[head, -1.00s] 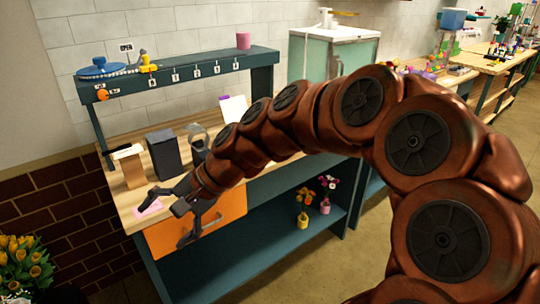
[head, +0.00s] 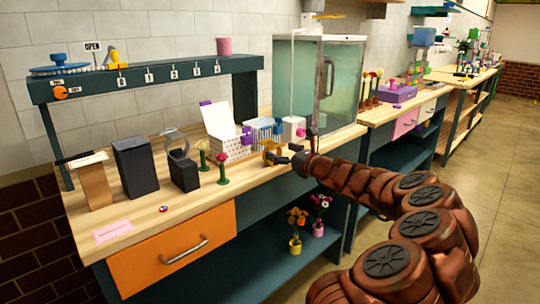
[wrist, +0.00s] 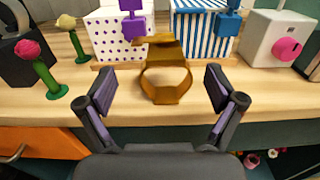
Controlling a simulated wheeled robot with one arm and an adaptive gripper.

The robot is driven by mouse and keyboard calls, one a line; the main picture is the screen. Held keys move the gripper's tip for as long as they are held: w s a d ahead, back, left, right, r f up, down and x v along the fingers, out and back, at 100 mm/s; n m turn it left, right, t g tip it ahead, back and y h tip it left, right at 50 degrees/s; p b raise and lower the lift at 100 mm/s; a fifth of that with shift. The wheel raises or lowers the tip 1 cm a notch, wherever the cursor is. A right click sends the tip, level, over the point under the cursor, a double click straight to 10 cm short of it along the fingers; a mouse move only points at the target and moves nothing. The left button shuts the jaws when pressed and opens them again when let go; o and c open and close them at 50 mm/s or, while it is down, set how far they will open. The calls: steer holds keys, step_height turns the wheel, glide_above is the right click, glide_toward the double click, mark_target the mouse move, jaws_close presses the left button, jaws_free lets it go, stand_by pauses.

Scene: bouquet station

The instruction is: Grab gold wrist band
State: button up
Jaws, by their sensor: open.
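The gold wrist band (wrist: 166,84) stands upright as a loop on the wooden bench top, near its front edge. In the head view the band (head: 270,154) sits right of the small flowers. My gripper (wrist: 160,88) is open, with one finger to the left and one to the right of the band. The band lies ahead between the fingertips, and no contact shows. In the head view my gripper (head: 287,157) is close beside the band, its fingers small and partly hard to make out.
Behind the band stand a white box with purple dots (wrist: 122,38) and a blue-striped box (wrist: 202,38). A white box with a pink knob (wrist: 277,40) is at right. Red and pale flowers (wrist: 35,62) stand at left. The orange drawer (head: 187,252) is below the bench top.

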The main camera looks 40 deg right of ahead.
mark_target(265, 143)
steer(key=shift+w+r, duration=0.1)
steer(key=shift+w, duration=3.4)
steer(key=shift+a, duration=0.1)
steer(key=c, duration=1.3)
steer(key=shift+o, duration=0.2)
